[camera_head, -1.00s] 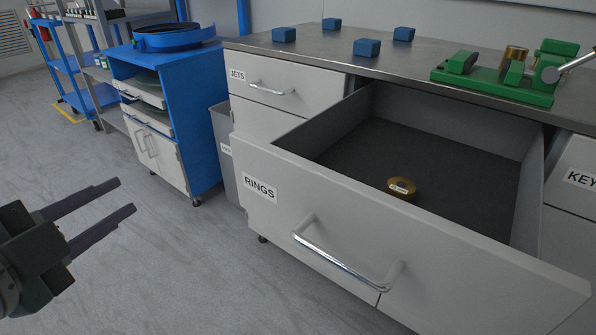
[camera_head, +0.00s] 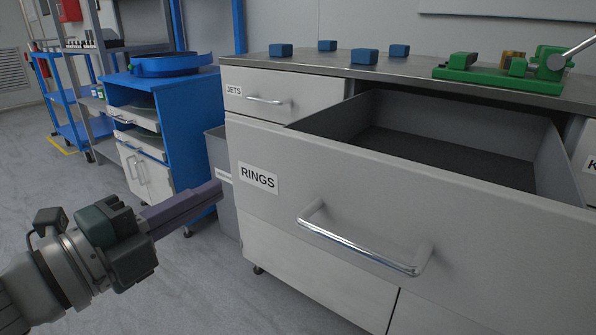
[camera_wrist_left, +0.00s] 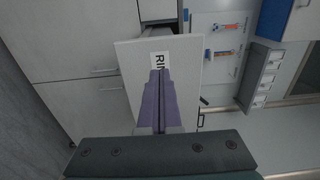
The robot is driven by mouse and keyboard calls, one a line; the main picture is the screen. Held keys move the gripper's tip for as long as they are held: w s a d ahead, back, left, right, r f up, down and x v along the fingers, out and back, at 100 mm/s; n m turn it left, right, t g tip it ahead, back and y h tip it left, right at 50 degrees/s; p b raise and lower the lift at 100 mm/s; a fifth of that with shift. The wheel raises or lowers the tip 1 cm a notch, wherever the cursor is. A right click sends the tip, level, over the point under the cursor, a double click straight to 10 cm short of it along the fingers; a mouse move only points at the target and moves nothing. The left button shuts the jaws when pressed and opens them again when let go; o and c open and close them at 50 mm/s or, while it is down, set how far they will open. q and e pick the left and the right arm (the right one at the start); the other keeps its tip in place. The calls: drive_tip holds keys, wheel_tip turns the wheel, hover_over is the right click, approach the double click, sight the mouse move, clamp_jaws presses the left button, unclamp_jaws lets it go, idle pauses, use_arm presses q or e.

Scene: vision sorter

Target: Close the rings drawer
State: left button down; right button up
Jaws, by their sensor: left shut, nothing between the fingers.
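The rings drawer stands pulled out from the cabinet, its white front (camera_head: 370,195) carrying a RINGS label (camera_head: 258,178) and a chrome bar handle (camera_head: 365,243). In the head view the drawer's near floor is hidden behind its front. My left gripper (camera_head: 220,190) is shut and empty, at the left of the drawer front and pointing toward it. In the left wrist view the shut fingers (camera_wrist_left: 160,75) overlap the label (camera_wrist_left: 158,60) on the drawer front (camera_wrist_left: 187,70); I cannot tell whether they touch it. My right gripper is not in view.
The JETS drawer (camera_head: 258,97) is shut at the upper left. Blue blocks (camera_head: 364,56) and a green fixture (camera_head: 500,75) stand on the worktop (camera_head: 420,77). A grey bin (camera_head: 222,180) and a blue cart (camera_head: 180,130) stand left of the cabinet. Floor before the cabinet is clear.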

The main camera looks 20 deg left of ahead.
sight(247, 174)
use_arm(q)
drive_tip(key=shift+x, duration=2.25)
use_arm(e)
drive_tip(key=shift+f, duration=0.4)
use_arm(q)
drive_tip(key=shift+b, duration=0.3)
